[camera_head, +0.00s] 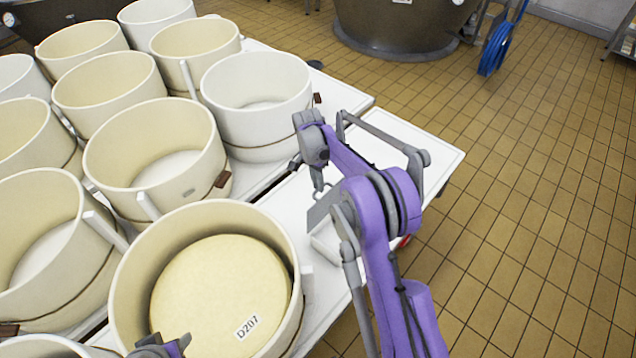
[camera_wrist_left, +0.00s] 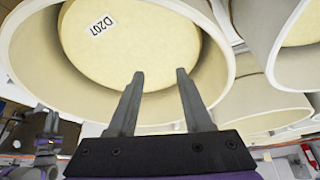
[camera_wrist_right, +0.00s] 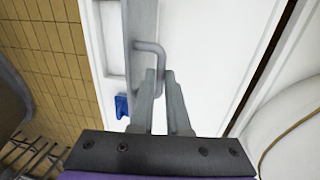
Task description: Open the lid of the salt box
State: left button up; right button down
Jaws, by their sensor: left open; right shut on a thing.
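The salt box is the white box shape (camera_head: 440,162) at the right end of the table in the head view, largely hidden by my right arm. Its flat white lid (camera_wrist_right: 215,50) fills much of the right wrist view, with a grey bent handle (camera_wrist_right: 150,47) at a grey edge strip. My right gripper (camera_wrist_right: 161,78) is shut on this handle; in the head view the gripper (camera_head: 317,180) is small and partly covered. I cannot tell whether the lid is raised. My left gripper (camera_wrist_left: 156,78) is open and empty by a cream vat.
The cream vat (camera_head: 124,300) holds a yellow round labelled D207 (camera_head: 220,290). Several similar vats crowd the table to the left. A white vat (camera_head: 255,125) stands close to my right gripper. Tiled floor (camera_head: 540,200) on the right is clear. A large dark vat (camera_head: 390,30) stands behind.

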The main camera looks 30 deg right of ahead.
jog(key=shift+w, duration=0.1)
jog(key=w, duration=0.1)
jog(key=w+a+f, duration=0.1)
jog(key=shift+w+a+f+b, duration=0.1)
jog(key=shift+w+a+b, duration=0.05)
jog(key=shift+w+b, duration=0.25)
jog(key=c, duration=0.9)
grip_release()
jog(key=r, duration=0.3)
jog(key=w+r, duration=0.1)
jog(key=r, duration=0.6)
jog(key=shift+w+a+r+p, duration=0.3)
jog(key=shift+r+p, duration=0.05)
